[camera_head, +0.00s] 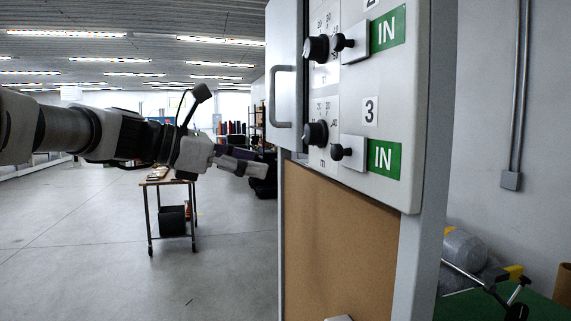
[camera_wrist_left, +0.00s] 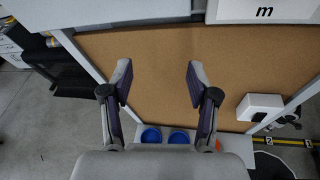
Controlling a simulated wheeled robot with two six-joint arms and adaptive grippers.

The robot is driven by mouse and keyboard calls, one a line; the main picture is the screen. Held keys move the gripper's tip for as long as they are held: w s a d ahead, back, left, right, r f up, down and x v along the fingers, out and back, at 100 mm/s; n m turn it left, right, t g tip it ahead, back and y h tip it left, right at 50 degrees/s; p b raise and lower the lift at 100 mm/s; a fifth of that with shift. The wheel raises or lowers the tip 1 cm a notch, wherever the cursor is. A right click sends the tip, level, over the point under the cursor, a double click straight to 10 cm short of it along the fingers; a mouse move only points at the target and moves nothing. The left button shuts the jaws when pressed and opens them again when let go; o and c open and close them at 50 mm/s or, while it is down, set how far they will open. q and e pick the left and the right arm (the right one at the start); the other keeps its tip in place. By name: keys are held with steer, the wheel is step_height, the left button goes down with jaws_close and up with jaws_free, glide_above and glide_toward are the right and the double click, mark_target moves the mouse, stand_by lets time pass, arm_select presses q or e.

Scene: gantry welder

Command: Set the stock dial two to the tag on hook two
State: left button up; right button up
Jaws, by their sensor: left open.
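The upper black dial (camera_head: 316,48), with a number scale behind it, is on the white panel (camera_head: 415,120) in the row whose "2" label (camera_head: 371,3) is cut by the top edge. A small black knob (camera_head: 341,42) and a green IN sign (camera_head: 387,28) are beside it. The lower dial (camera_head: 316,133) is in the row labelled 3. Scale readings are too small to tell. No tag on a hook can be made out. My left gripper (camera_head: 240,163) is left of the panel, apart from it, below the dials; in the left wrist view it is open and empty (camera_wrist_left: 158,82).
A cork board (camera_head: 340,245) is below the panel; a white box (camera_wrist_left: 260,107) and blue cups (camera_wrist_left: 165,136) show near it. A grey handle (camera_head: 281,96) juts from the panel's left side. A small table (camera_head: 170,180) stands behind. The floor at left is clear.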

mark_target(307, 48)
arm_select(q)
steer(key=s+d+r+m+g+h, duration=0.1)
steer(key=s+r+h, duration=0.1)
steer(key=s+r, duration=0.55)
steer(key=s+r+m+g+h, duration=0.15)
steer(key=s+r, duration=0.25)
steer(key=r, duration=0.6)
steer(key=shift+t+h, duration=0.25)
steer(key=shift+h, duration=0.1)
steer(key=p+x, duration=0.6)
steer(key=x, duration=0.2)
steer(key=shift+w+d, duration=0.2)
steer(key=shift+d, duration=0.05)
steer(key=shift+w+a+f+n, duration=0.1)
steer(key=shift+w+f+n, duration=0.1)
steer(key=shift+n, duration=0.05)
steer(key=shift+a, duration=0.1)
steer(key=shift+c, duration=1.1)
steer(key=shift+s+r, duration=0.1)
steer(key=shift+s, duration=0.05)
jaws_close()
